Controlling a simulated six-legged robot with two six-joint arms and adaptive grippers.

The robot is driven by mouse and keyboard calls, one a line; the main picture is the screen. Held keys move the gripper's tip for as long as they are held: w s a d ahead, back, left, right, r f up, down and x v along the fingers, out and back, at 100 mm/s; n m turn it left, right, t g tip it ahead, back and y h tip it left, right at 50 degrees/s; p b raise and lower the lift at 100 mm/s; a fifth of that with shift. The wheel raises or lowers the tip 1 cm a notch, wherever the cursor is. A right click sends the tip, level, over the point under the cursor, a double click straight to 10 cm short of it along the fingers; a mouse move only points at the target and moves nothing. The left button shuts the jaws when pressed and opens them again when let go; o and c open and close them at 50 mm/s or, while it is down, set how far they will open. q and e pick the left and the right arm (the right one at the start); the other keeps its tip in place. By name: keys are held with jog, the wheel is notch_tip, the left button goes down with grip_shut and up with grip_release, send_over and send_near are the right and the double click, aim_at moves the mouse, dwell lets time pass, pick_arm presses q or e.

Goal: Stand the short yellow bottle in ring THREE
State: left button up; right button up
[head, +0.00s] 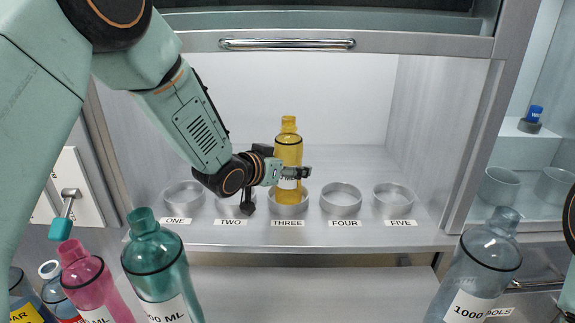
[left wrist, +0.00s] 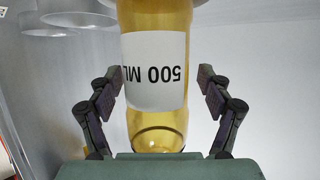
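The short yellow bottle (head: 288,150) stands upright at ring THREE (head: 304,198), and its base appears to be inside the ring. My left gripper (head: 293,174) is level with the bottle's lower half, coming from the left. In the left wrist view, the bottle (left wrist: 155,35) appears inverted with its 500 ML label. The left gripper's fingers (left wrist: 160,88) are on both sides of it, with a visible gap on the right, so they look open. The bottle's base contact is partly hidden. My right gripper is out of view.
Rings ONE (head: 184,195), FOUR (head: 341,198) and FIVE (head: 393,197) are empty; ring TWO is partly hidden by my arm. A teal bottle (head: 158,262), a pink bottle (head: 90,282) and a grey-blue bottle (head: 478,265) stand in front. A handle bar (head: 287,44) crosses above.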

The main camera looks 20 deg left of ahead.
pick_arm(q)
jog(key=shift+s+d+r, duration=0.15)
jog(key=shift+a+r, duration=0.2)
jog(key=shift+r, duration=0.05)
jog(key=p+v, duration=0.2)
jog(key=v, duration=1)
jog(key=shift+d, duration=0.1)
jog(key=shift+c, duration=0.4)
dwell(0.7)
